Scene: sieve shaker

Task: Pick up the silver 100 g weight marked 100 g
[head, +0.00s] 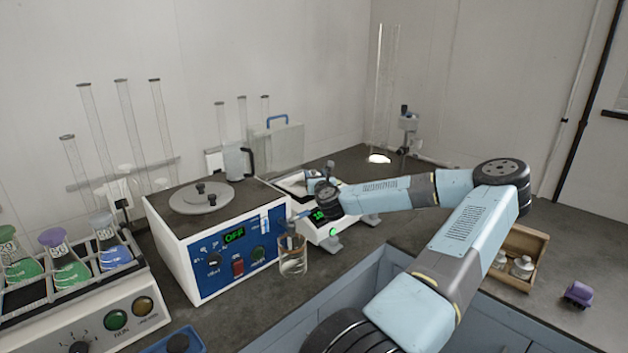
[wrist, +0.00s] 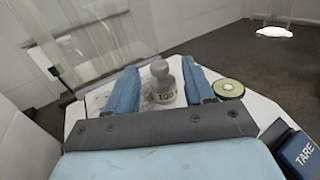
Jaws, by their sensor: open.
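The silver weight (wrist: 162,84) stands upright on the white balance in the wrist view. It has a knob on top and a pale label with dark digits that look like 100. My gripper (wrist: 159,68) is open, with one blue finger on each side of the weight. There seems to be a gap at each side; I cannot tell whether either finger touches it. In the head view my gripper (head: 322,180) is over the balance (head: 318,230), and I cannot make out the weight there.
A wooden box (head: 528,242) with several weights stands right of my arm. A glass beaker (head: 293,260) and a blue-white bath unit (head: 190,250) stand left of the balance. A round green-and-white disc (wrist: 228,88) and a TARE key (wrist: 303,153) lie right of my fingers.

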